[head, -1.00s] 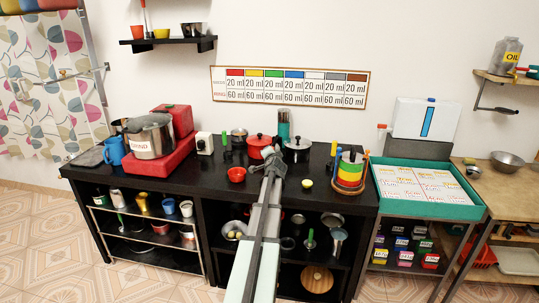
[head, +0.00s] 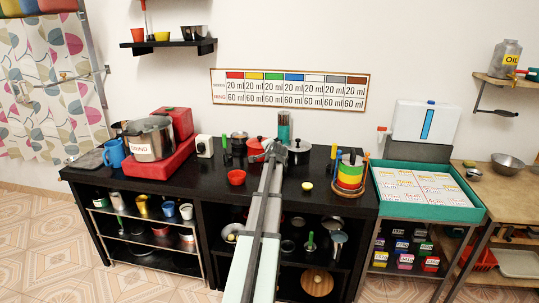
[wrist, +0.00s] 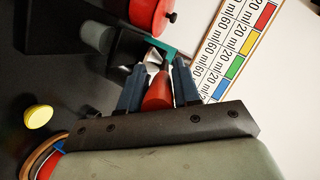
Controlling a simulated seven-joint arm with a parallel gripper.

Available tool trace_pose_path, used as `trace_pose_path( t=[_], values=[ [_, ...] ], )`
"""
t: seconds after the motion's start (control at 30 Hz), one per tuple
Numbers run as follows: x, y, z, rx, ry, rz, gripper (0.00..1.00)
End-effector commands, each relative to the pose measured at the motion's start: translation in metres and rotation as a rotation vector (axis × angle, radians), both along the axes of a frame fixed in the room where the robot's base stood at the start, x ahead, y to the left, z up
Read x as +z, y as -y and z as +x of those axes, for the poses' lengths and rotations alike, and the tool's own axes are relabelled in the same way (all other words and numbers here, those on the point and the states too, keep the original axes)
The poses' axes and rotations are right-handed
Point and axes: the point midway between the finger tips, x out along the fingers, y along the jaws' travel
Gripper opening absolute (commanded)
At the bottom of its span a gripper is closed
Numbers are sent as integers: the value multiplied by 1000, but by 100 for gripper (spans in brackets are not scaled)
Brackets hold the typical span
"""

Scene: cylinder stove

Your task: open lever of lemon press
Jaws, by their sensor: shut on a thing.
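My gripper (wrist: 158,66) is shut on a red tapered piece (wrist: 158,94), which looks like the lemon press lever. Its two dark blue fingers lie on either side of it in the wrist view. A silver metal part and a teal part (wrist: 160,45) show just past the fingertips; I cannot tell how they join the red piece. In the head view my gripper (head: 275,149) is over the middle of the black counter, by the red pot (head: 255,146), and my arm hides most of the press. A yellow lemon half (head: 308,186) lies on the counter to the right; it also shows in the wrist view (wrist: 38,116).
A stack of coloured rings (head: 350,172) is to the right. The counter's front left is clear.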

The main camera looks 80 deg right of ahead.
Motion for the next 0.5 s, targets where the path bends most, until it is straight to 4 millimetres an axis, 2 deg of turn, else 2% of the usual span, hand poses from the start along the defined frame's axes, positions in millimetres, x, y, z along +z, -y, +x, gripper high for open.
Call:
trace_pose_path(
  t=[0.27, 0.5],
  values=[
    [37, 15, 0, -1, 0, 178, 0],
    [74, 36, 0, -2, 1, 394, 0]
  ],
)
